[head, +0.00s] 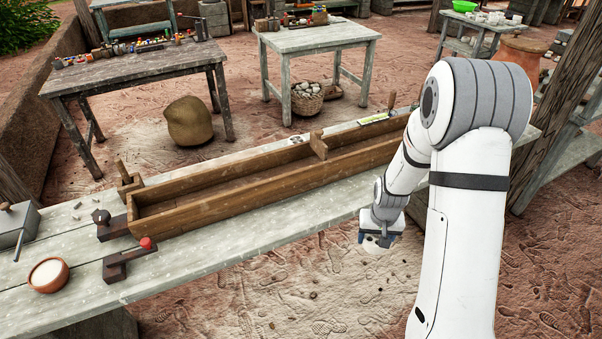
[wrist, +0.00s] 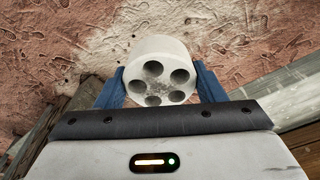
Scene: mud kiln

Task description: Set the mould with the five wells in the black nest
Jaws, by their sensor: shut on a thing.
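The mould (wrist: 158,82) is a pale grey-white round block with several round wells in its face. In the wrist view it sits between the two blue fingers of my gripper (wrist: 160,88), which is shut on it. In the head view my gripper (head: 376,242) is small and holds the mould out over bare ground, off the front edge of the bench. The wells are not visible there. I cannot make out a black nest for certain in either view.
The pale bench (head: 230,232) carries a long wooden trough (head: 240,190) with a divider (head: 318,146). At its left end are a dark block (head: 112,226), a dark bracket with a red knob (head: 128,263), a clay bowl (head: 48,275) and a grey box (head: 17,228).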

